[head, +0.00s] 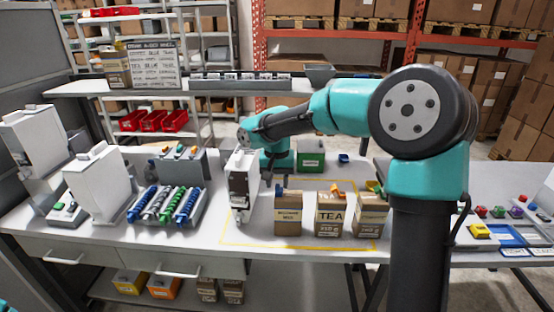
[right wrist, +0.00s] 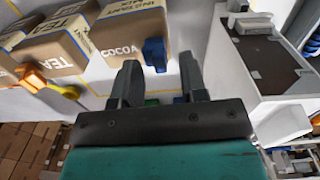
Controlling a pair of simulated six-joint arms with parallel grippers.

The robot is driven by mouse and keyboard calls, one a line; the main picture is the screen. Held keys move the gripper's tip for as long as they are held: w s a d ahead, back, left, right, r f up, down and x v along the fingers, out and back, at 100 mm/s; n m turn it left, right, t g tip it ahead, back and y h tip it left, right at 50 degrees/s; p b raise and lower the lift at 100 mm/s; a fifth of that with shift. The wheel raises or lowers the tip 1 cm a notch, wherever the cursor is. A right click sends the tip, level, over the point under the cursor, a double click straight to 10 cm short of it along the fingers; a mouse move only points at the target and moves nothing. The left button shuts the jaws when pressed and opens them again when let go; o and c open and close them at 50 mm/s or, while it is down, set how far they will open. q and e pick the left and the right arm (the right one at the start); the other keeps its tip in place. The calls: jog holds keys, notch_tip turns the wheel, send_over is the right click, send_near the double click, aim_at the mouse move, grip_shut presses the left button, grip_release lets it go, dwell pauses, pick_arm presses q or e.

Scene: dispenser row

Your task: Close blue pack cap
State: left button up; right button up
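The cocoa pack (head: 288,214) is the left one of three brown packs on the table, with a blue cap (head: 279,190) at its top left. In the right wrist view the blue cap (right wrist: 155,54) stands at the edge of the cocoa pack (right wrist: 128,30), just beyond my right fingertips (right wrist: 159,68). The two fingers are spread, with a clear gap between them and the cap roughly in line with it. My left gripper is out of view.
The white dispenser (head: 242,182) stands close left of the cocoa pack, and its box (right wrist: 262,62) is near my right finger. The tea pack (head: 330,216) with an orange cap and another pack (head: 370,217) stand to the right. A green box (head: 311,158) is behind.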

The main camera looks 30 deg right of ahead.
notch_tip(320, 180, up, 17)
dwell(0.5)
jog(key=shift+w+a, duration=0.1)
